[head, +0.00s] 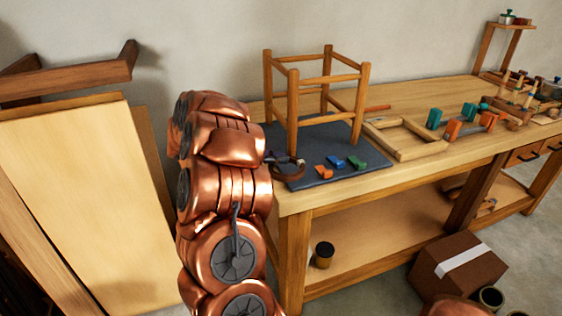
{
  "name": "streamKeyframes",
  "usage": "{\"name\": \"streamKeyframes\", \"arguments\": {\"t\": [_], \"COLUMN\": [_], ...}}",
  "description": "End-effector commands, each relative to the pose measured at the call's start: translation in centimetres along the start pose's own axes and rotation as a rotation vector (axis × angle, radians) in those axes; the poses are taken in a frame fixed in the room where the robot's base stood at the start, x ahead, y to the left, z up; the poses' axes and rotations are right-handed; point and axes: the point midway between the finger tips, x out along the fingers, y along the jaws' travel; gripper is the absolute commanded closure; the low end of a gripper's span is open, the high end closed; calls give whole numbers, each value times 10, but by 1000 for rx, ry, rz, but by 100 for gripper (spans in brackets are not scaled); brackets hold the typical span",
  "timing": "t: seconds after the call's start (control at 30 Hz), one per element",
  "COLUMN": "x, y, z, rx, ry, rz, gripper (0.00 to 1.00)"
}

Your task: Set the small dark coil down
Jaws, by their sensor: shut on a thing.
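My copper-coloured arm rises at the left front of the workbench. My gripper (284,159) shows only as a small dark shape just right of the arm, over the left part of the dark mat (330,137). It is shut on the small dark coil (289,174), a brown-black loop near the mat's front left corner. The arm hides part of the gripper. I cannot tell whether the coil touches the mat.
A wooden stool frame (327,80) stands on the mat close behind the gripper. Small orange, blue and green blocks (356,162) lie to the right. A flat wooden frame (405,138) and clamps (452,131) lie farther right. A cardboard box (457,265) is on the floor.

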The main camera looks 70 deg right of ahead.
Motion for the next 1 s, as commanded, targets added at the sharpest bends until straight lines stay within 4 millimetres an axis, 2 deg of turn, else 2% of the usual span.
{"name": "streamKeyframes", "arguments": {"t": [0.1, 0.4, 0.7, 1.0], "x": [8, 16, 29, 30], "y": [-8, -19, -19, -19], "z": [-3, -6, 25, 28], "rx": [0, 1, -3, 0], "ry": [2, 1, 2, 0], "rz": [4, 0, 2, 0], "gripper": [100, 100, 100, 100]}}
